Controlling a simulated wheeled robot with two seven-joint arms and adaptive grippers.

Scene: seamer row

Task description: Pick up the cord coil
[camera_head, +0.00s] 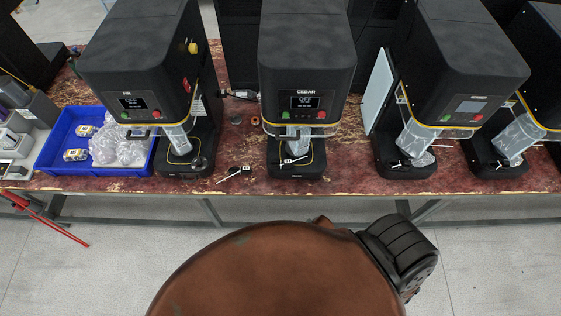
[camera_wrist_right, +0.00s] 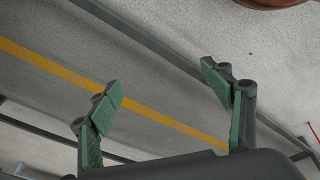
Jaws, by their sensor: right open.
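I cannot clearly make out a cord coil. A small orange-brown ring (camera_head: 255,120) and a small dark round item (camera_head: 236,120) lie on the worktop between the left and middle machines, too small to identify. A dark and white item (camera_head: 240,94) lies behind them. My right gripper (camera_wrist_right: 163,92) is open and empty in the right wrist view, with the floor behind its fingers. It is not visible in the head view. My left gripper is in neither view.
Several black seamer machines (camera_head: 307,50) stand along the red-brown worktop (camera_head: 345,181). A blue tray (camera_head: 100,173) with clear plastic bags and cans is at the left. A red-handled tool (camera_head: 50,222) is at the lower left. A yellow line (camera_wrist_right: 155,112) crosses the grey floor.

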